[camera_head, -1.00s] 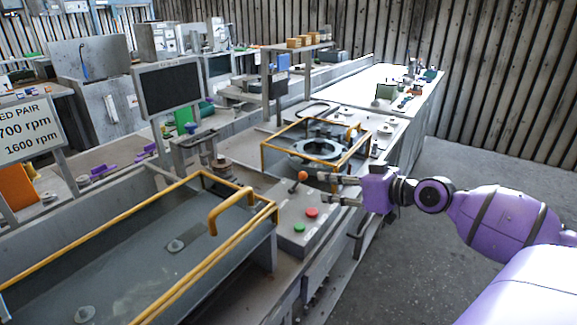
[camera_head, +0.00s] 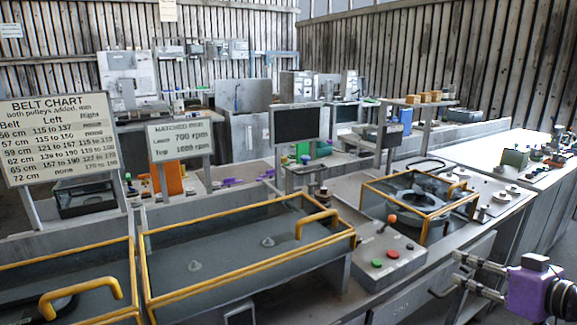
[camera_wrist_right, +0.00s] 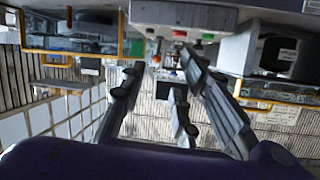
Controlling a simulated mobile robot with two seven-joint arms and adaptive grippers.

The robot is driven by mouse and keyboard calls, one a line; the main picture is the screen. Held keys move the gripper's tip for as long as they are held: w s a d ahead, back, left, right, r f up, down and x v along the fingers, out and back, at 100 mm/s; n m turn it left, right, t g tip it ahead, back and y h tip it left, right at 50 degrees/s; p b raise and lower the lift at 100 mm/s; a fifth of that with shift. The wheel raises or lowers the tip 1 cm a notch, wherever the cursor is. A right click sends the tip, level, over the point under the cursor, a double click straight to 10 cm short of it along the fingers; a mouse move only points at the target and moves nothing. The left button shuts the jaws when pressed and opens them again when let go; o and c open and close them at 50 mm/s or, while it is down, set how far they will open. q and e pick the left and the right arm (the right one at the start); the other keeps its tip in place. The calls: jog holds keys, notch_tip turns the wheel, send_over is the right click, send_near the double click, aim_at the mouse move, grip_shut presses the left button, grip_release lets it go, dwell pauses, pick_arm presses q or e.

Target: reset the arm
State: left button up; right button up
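My right arm is the purple one, at the lower right of the head view. Its right gripper (camera_head: 460,268) points left, with its two grey fingers apart and nothing between them. It is to the right of the grey control box (camera_head: 372,277) and clear of it. The right wrist view also shows the fingers of this gripper (camera_wrist_right: 160,72) spread and empty. The box carries a red button (camera_head: 393,254), a green button (camera_head: 377,264) and an orange-knobbed lever (camera_head: 391,219). My left gripper is in neither current view.
A yellow-railed guard (camera_head: 250,293) covers a long grey bay, and a smaller yellow-framed guard (camera_head: 400,181) stands behind the control box. A belt chart sign (camera_head: 60,135), a "matched pair" sign (camera_head: 180,140) and a dark monitor (camera_head: 296,125) stand at the back.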

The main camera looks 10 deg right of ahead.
jog(key=s+f+n+g+h+p, duration=0.1)
jog(key=s+f, duration=0.2)
jog(key=f, duration=0.4)
jog(key=s+f+g+h, duration=0.1)
jog(key=s+f, duration=0.2)
jog(key=f, duration=0.4)
jog(key=s+a+f+g+h+p, duration=0.15)
jog(key=s+a+f, duration=0.35)
jog(key=s+f, duration=0.7)
pick_arm(q)
jog(key=w+d+r+t+p, duration=0.1)
jog(key=w+r+p, duration=0.3)
jog(key=r, duration=0.4)
jog(key=shift+w+p, duration=0.2)
jog(key=shift+p, duration=0.3)
pick_arm(e)
jog(key=s+a+f+m+g, duration=0.1)
jog(key=s+a+f, duration=0.1)
jog(key=s+a, duration=0.6)
jog(key=s+a+f+m, duration=0.1)
jog(key=s+a+f, duration=0.2)
jog(key=s+a, duration=0.4)
jog(key=a, duration=0.7)
jog(key=shift+s+g, duration=0.35)
jog(key=shift+s, duration=0.05)
pick_arm(q)
jog(key=shift+r, duration=0.1)
pick_arm(e)
jog(key=shift+a, duration=0.1)
